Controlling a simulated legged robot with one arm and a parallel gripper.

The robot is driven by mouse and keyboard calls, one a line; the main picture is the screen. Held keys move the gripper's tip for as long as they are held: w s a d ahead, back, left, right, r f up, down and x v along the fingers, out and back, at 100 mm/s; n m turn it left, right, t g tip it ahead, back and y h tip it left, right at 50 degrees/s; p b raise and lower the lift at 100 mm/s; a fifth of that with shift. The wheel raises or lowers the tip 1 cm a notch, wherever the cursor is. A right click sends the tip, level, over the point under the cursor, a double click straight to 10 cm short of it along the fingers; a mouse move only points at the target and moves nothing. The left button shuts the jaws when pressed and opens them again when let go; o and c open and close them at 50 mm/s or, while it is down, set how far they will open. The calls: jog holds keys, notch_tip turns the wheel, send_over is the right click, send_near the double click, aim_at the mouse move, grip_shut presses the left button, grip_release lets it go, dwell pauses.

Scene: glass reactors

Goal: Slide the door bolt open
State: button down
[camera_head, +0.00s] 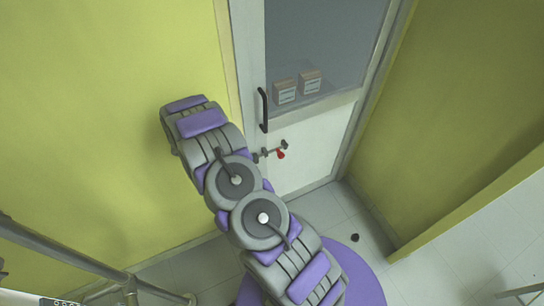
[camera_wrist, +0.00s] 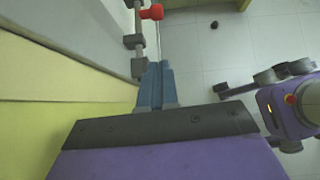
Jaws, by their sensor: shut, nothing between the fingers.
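The door bolt (camera_head: 268,153) is a thin dark rod in brackets, low on the white door (camera_head: 307,148), with a red knob (camera_head: 281,154) towards its right end. In the wrist view the bolt's brackets (camera_wrist: 134,41) run along the upper left, and its red knob (camera_wrist: 152,12) is at the top edge. My gripper (camera_wrist: 158,66) shows two blue fingers pressed together, empty. Its tips are beside the nearest bracket, short of the red knob; I cannot tell if they touch the bracket. In the head view the fingers are hidden by my arm.
A black vertical handle (camera_head: 264,110) is on the door above the bolt. Yellow walls (camera_head: 90,110) flank the door. A small dark object (camera_head: 355,237) lies on the tiled floor. A metal rail (camera_head: 70,258) stands at the lower left. The floor right of the door is mostly clear.

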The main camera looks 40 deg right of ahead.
jog(key=d+r+b+x, duration=0.1)
jog(key=b+x, duration=0.2)
jog(key=x, duration=1)
jog(key=shift+s+d+r+b, duration=0.2)
jog(key=shift+d+r+b, duration=0.15)
jog(key=shift+d, duration=0.1)
